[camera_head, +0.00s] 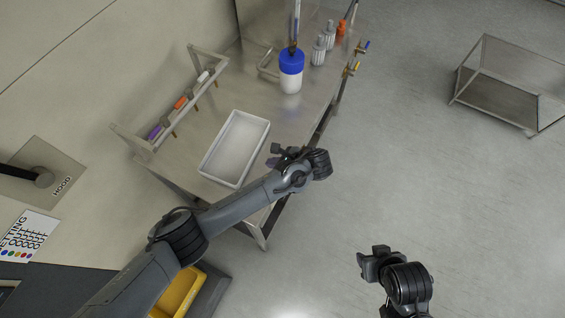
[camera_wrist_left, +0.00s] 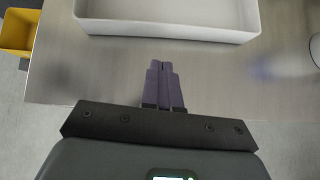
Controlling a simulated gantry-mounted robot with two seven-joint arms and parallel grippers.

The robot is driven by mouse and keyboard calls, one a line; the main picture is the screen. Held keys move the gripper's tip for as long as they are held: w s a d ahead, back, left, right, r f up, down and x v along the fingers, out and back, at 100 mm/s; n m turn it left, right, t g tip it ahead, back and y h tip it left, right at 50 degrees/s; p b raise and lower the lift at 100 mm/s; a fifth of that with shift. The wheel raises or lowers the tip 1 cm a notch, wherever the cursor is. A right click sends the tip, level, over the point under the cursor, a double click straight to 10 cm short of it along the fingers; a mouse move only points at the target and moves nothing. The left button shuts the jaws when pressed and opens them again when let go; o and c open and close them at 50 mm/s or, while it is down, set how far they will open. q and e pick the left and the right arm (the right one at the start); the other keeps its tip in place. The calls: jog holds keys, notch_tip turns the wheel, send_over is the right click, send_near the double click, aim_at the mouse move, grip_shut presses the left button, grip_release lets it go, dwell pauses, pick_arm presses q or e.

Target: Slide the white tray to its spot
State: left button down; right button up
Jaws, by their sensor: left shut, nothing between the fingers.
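The white tray (camera_head: 234,148) lies flat and empty on the steel table, near its front left part. My left gripper (camera_head: 274,158) is beside the tray's right long side, low over the table. In the left wrist view its two purple-grey fingers (camera_wrist_left: 163,84) are together with nothing between them. They point at the tray's near wall (camera_wrist_left: 165,30), with a small gap of table showing between. My right gripper (camera_head: 370,264) hangs over the floor, away from the table; its fingers are too small to read. I see no marked spot for the tray.
A rack (camera_head: 170,108) with coloured items runs along the left side. A yellow bin (camera_head: 182,290) is below.

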aim_at(253, 158)
pick_arm(q)
jog(key=shift+w+a+f, duration=0.2)
jog(key=shift+w+a, duration=0.2)
jog(key=shift+a, duration=0.4)
jog(key=shift+w+a+f, duration=0.25)
jog(key=shift+w+a, duration=0.1)
jog(key=shift+a, duration=0.4)
jog(key=shift+w+a+f, duration=0.2)
jog(key=shift+w+a, duration=0.2)
jog(key=shift+a, duration=0.4)
pick_arm(e)
jog(key=shift+f, duration=0.1)
